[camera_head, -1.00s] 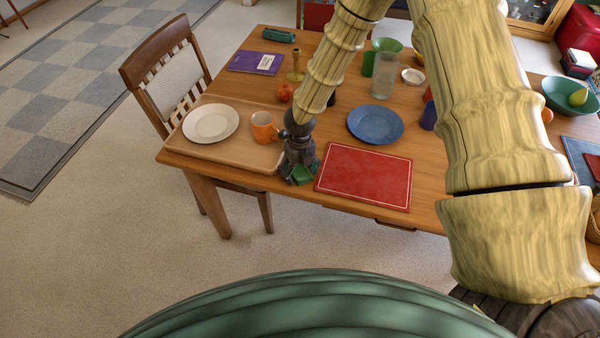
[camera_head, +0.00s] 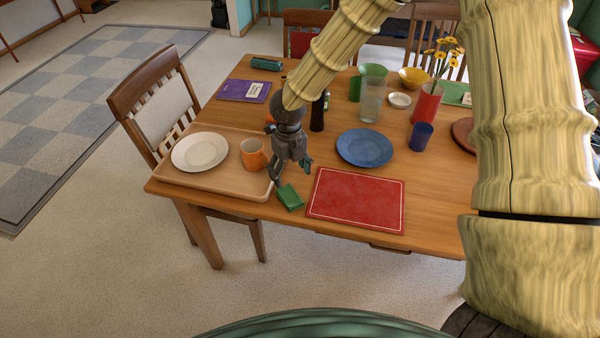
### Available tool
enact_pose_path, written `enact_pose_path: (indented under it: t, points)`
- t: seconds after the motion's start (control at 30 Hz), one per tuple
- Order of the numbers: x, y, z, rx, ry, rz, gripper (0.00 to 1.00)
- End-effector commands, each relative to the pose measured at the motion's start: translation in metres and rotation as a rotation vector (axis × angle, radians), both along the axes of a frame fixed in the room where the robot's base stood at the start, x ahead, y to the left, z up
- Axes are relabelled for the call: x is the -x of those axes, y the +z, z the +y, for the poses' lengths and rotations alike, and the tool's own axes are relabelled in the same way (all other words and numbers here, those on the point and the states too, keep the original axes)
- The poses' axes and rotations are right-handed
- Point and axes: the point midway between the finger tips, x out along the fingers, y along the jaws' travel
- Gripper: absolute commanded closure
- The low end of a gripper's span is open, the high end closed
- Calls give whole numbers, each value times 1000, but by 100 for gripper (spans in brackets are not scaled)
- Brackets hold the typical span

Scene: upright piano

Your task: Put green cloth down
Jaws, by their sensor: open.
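The green cloth (camera_head: 290,197) is a small folded piece lying on the wooden table (camera_head: 235,213) near its front edge. It lies between the wooden tray and the red placemat. My gripper (camera_head: 290,175) is just above and behind the cloth, with its fingers spread and pointing down. The gripper is open and nothing shows between its fingers. A small gap seems to separate the fingers from the cloth.
A tray (camera_head: 183,180) with a white plate (camera_head: 200,151) and an orange mug (camera_head: 253,154) is left of my gripper. A red placemat (camera_head: 357,199) and a blue plate (camera_head: 364,147) are to the right. A chair (camera_head: 150,100) stands at the table's left.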

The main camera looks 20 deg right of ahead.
Motion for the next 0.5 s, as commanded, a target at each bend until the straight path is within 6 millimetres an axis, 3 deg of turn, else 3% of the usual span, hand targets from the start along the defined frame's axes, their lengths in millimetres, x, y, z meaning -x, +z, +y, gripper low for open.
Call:
enact_pose_path:
  t: [0.17,0.27,0.5]
  points:
    - [2,0,1,-3,-8,3,25]
    - [12,-11,6,-20,-73,20,25]
    - [74,-71,32,-106,-541,134,25]
